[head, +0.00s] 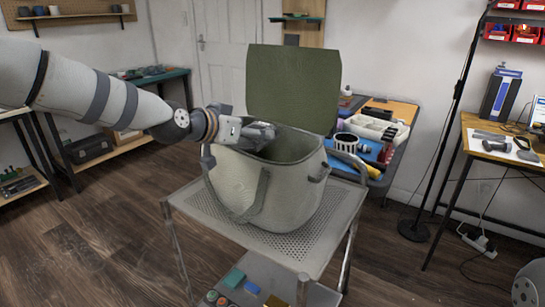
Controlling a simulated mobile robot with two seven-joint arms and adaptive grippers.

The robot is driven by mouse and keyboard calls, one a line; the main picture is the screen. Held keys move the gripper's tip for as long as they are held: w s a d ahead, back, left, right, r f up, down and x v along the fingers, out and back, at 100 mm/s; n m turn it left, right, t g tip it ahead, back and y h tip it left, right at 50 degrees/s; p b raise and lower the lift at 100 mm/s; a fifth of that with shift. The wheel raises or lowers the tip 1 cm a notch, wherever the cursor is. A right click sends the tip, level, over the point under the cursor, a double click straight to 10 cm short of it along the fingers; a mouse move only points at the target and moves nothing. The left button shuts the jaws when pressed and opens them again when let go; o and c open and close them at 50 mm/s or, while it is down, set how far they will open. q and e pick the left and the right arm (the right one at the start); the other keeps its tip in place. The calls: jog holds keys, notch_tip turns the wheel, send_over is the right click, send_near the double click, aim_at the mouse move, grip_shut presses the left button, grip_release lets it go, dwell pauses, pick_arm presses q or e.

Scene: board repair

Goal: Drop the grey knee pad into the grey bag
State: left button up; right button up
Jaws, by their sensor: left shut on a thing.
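The grey bag (228,183) stands upright on a grey metal cart, its green flap raised at the back and its top open. My left gripper (247,132) reaches in from the left at the bag's left rim. It is shut on a dark grey piece, which looks like the grey knee pad (263,131), over the left part of the opening. The gripper partly hides the pad, and the bag's floor is hidden. My right gripper is not in view.
The cart's perforated top (290,241) has bare space in front of the bag. A blue-topped bench with a white tray (371,127) stands behind right. A black lamp pole (443,130) and a wooden desk (484,135) are further right.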

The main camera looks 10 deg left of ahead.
pick_arm(q)
jog(key=shift+r, duration=0.15)
jog(key=o, duration=1.3)
jog(key=v, duration=0.7)
jog(key=shift+s+a, duration=0.1)
jog(key=shift+s, duration=0.1)
